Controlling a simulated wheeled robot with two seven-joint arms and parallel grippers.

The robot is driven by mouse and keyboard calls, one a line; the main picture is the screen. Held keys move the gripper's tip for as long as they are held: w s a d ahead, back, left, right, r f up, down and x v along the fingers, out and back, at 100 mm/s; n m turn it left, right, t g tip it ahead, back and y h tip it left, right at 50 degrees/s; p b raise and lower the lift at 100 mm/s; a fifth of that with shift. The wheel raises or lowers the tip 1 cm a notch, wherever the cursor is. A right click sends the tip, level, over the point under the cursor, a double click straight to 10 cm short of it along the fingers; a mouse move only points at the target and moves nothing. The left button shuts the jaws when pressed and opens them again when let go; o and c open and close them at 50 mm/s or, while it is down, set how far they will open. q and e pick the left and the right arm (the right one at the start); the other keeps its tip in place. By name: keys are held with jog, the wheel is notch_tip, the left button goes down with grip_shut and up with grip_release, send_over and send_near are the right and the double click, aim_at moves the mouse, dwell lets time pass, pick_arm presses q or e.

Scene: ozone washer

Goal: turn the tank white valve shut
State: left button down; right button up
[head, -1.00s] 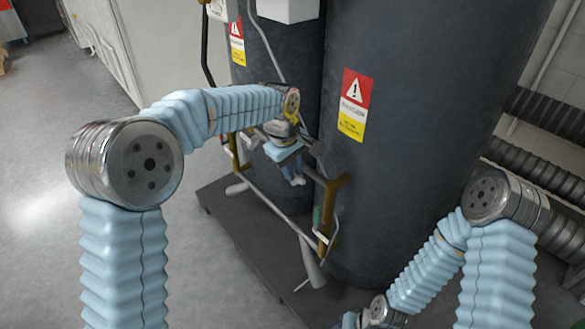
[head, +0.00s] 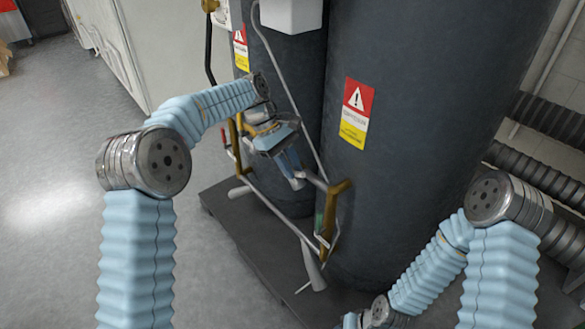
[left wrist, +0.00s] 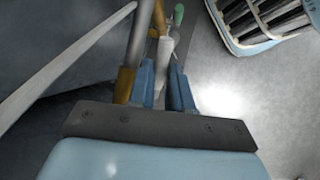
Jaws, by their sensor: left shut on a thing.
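Two dark grey tanks (head: 410,130) stand side by side in front of me. A pipe frame with brass fittings (head: 330,212) runs along their lower part. My left gripper (head: 297,182) is low in front of the tanks, beside this pipework, pointing down and to the right. In the left wrist view, its two blue fingers (left wrist: 164,92) are shut on a pale tapered handle, the white valve (left wrist: 166,58). In the head view the fingers mostly hide that handle. My right arm is at the lower right; its gripper is out of view.
A green handle (head: 320,222) sits on the pipework below my left gripper, and a red one (head: 224,138) is farther left. The tanks stand on a dark platform (head: 250,240). Ribbed black pipes (head: 540,115) are at the right. The floor at left is clear.

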pick_arm(q)
jog(key=shift+w+a+r+g+h, duration=0.2)
jog(key=shift+w+a+g+h, duration=0.05)
jog(key=shift+g+h, duration=0.25)
dwell(0.3)
